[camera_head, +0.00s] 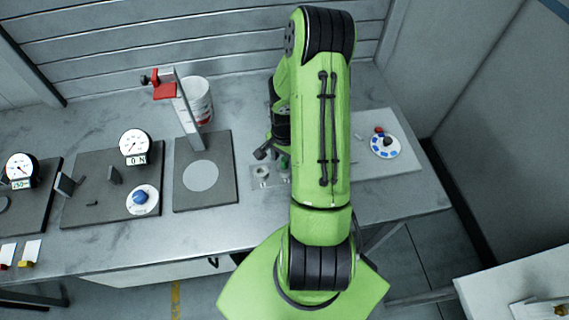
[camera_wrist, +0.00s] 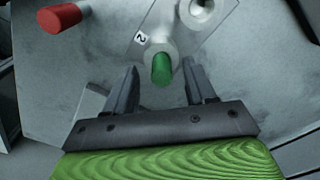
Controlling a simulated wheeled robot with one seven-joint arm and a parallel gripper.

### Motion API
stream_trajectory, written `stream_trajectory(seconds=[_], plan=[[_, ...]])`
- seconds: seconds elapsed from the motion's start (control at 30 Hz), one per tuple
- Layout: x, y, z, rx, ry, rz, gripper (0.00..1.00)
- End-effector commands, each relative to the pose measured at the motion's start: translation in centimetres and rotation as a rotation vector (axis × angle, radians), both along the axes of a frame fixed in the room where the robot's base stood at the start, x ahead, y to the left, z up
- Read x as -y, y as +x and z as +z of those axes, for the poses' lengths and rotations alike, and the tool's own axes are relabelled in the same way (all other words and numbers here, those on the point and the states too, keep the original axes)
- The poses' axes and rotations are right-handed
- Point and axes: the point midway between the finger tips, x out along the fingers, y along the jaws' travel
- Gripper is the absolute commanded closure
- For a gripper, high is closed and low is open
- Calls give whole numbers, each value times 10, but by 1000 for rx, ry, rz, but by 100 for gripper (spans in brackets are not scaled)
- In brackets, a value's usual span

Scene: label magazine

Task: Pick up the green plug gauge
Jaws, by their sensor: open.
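The green plug gauge (camera_wrist: 162,68) shows its green end in the wrist view, standing in a round seat on a pale plate (camera_wrist: 128,18) beside a label reading 2. My gripper (camera_wrist: 160,84) is open, with one dark finger to each side of the green end. I cannot tell whether either finger touches it. In the head view, a small green part of the gauge (camera_head: 284,162) shows beside my arm, which hides most of that spot.
A red cylinder (camera_wrist: 62,18) lies left of the plate, and an empty ring-shaped seat (camera_wrist: 202,10) is on its right. In the head view, a stand with a red clamp (camera_head: 164,90), a white bucket (camera_head: 199,100) and dial gauges (camera_head: 135,147) stand to the left.

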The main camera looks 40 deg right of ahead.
Motion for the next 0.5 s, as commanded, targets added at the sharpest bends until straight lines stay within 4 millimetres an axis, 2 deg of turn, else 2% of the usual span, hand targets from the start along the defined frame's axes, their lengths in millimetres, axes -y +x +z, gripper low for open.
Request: stream_trajectory(seconds=[0.1,0.33,0.5], plan=[[1,0,-14,1,0,-1,45],[1,1,-16,3,-3,-1,47],[1,1,-16,2,-2,0,73]])
